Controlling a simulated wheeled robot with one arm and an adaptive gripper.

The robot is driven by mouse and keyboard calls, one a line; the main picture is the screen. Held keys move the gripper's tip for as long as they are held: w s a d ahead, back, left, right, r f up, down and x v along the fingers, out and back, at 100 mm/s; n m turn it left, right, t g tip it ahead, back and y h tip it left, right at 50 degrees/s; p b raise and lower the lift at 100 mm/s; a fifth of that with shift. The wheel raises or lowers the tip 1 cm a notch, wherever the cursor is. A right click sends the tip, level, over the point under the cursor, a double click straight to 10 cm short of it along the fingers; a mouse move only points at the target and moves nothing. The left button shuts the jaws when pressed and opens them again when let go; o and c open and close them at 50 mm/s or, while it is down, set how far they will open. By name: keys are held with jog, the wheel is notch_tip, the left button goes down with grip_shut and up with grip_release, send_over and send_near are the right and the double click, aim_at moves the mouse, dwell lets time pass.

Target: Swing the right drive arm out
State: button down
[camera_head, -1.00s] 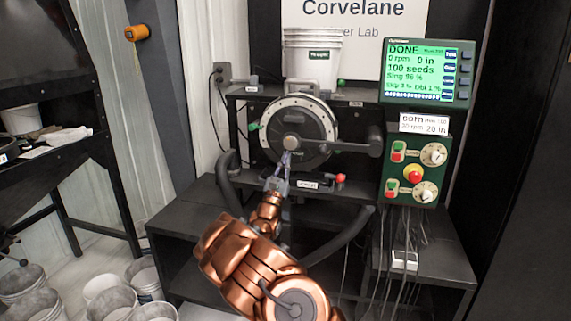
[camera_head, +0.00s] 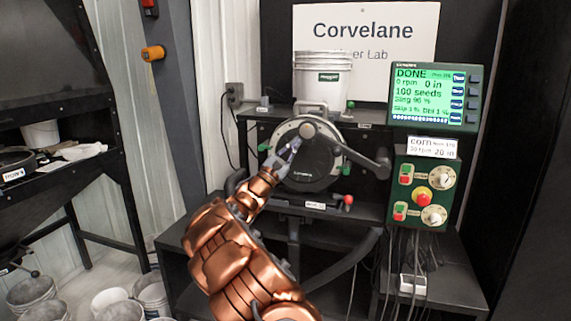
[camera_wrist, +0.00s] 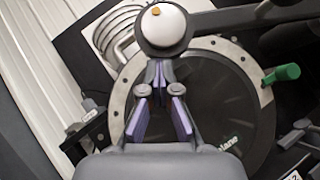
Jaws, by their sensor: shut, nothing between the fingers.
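The right drive arm (camera_head: 354,156) is a dark bar running from its pivot at the right side of the seed meter to a round hub end (camera_head: 307,130). The hub end sits above the middle of the meter's dark round disc (camera_head: 309,173), and the bar slants down to the right. My gripper (camera_head: 295,144) is shut and empty, with its fingertips just below and left of the hub end. In the wrist view the hub end (camera_wrist: 163,29) shows directly beyond the fingertips (camera_wrist: 160,78). I cannot tell whether they touch it.
A green knob (camera_head: 345,171) and a red knob (camera_head: 348,200) stand at the meter's right. A white bucket (camera_head: 322,78) stands above the meter. The monitor (camera_head: 435,95) and green control box (camera_head: 425,192) are farther right, with cables hanging below. Buckets (camera_head: 33,294) stand on the floor at left.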

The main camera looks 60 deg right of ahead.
jog(key=s+d+r+m+g+y+p, duration=0.1)
jog(key=s+r+m+g+y+p, duration=0.2)
jog(key=r, duration=0.4)
jog(key=s+d+r+m+g+y, duration=0.1)
jog(key=s+r+m+y, duration=0.2)
jog(key=s+r+m, duration=0.3)
jog(key=s+d+r+m+t+y+p, duration=0.1)
jog(key=s+d+r+m+y+p, duration=0.2)
jog(key=s+r, duration=0.4)
jog(key=shift+s+d+m+t+y, duration=0.2)
jog(key=shift+s+m+t+y, duration=0.3)
jog(key=shift+s, duration=1.25)
jog(key=w+a+b, duration=0.1)
jog(key=w+a, duration=0.9)
jog(key=shift+r, duration=0.4)
